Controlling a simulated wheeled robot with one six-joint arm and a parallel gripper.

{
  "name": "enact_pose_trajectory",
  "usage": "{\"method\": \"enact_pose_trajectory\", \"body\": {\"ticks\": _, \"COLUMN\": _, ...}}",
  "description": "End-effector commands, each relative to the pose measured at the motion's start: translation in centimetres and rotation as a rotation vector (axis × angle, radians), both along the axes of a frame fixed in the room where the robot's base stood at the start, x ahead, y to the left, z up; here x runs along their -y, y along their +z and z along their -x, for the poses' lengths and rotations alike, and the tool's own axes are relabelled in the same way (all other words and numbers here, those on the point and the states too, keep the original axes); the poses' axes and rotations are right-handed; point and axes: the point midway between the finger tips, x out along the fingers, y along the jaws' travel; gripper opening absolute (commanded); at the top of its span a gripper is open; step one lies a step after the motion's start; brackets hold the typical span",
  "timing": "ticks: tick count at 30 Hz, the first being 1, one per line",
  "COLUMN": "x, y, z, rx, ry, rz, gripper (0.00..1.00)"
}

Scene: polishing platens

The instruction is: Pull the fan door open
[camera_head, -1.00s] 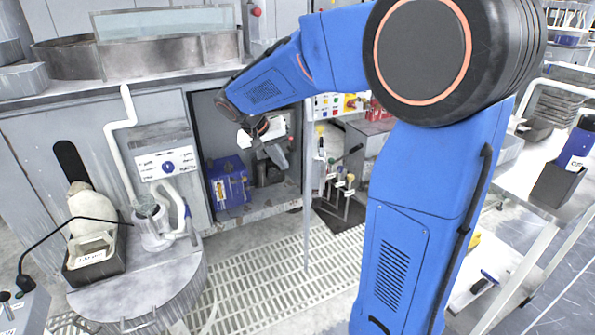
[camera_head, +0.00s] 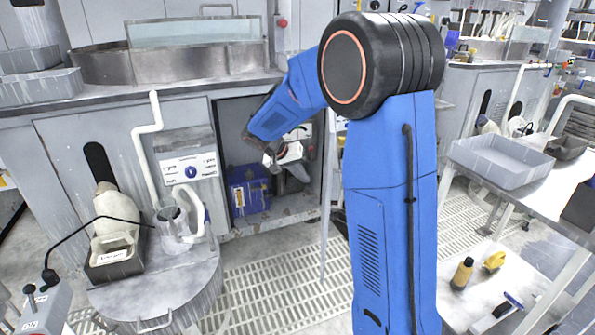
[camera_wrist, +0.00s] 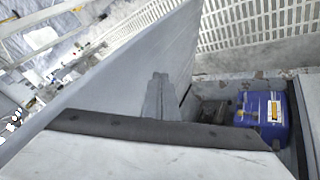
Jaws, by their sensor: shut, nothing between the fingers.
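The fan door (camera_head: 327,200) stands swung out from the cabinet, seen nearly edge-on in the head view. In the wrist view its broad grey panel (camera_wrist: 125,65) fills the middle left. Behind it is the open compartment with a blue boxed unit (camera_head: 248,188), which also shows in the wrist view (camera_wrist: 262,116). My gripper (camera_head: 297,170) is at the compartment opening, on the left side of the door. In the wrist view its fingers (camera_wrist: 158,82) are together and empty, close to the panel; I cannot tell whether they touch it.
A round grey stand (camera_head: 155,285) with a jug (camera_head: 172,222) is at the front left. A grey tray (camera_head: 500,162) lies on a table at the right, with bottles on a lower shelf. Grated floor (camera_head: 275,285) lies open before the cabinet.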

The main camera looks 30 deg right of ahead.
Motion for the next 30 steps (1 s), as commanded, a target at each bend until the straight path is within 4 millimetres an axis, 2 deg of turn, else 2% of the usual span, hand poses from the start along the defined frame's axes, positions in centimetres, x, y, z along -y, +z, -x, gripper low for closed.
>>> {"method": "enact_pose_trajectory", "body": {"ticks": 5, "x": 1.9, "y": -2.6, "z": -0.2, "rx": -0.002, "ry": -0.002, "rz": 0.000, "gripper": 0.00}}
{"method": "enact_pose_trajectory", "body": {"ticks": 13, "x": 4.7, "y": -2.5, "z": 1.5, "rx": 0.002, "ry": 0.000, "rz": 0.000, "gripper": 0.00}}
{"method": "enact_pose_trajectory", "body": {"ticks": 30, "x": 5.3, "y": -2.4, "z": 1.9, "rx": 0.002, "ry": 0.003, "rz": 0.000, "gripper": 0.00}}
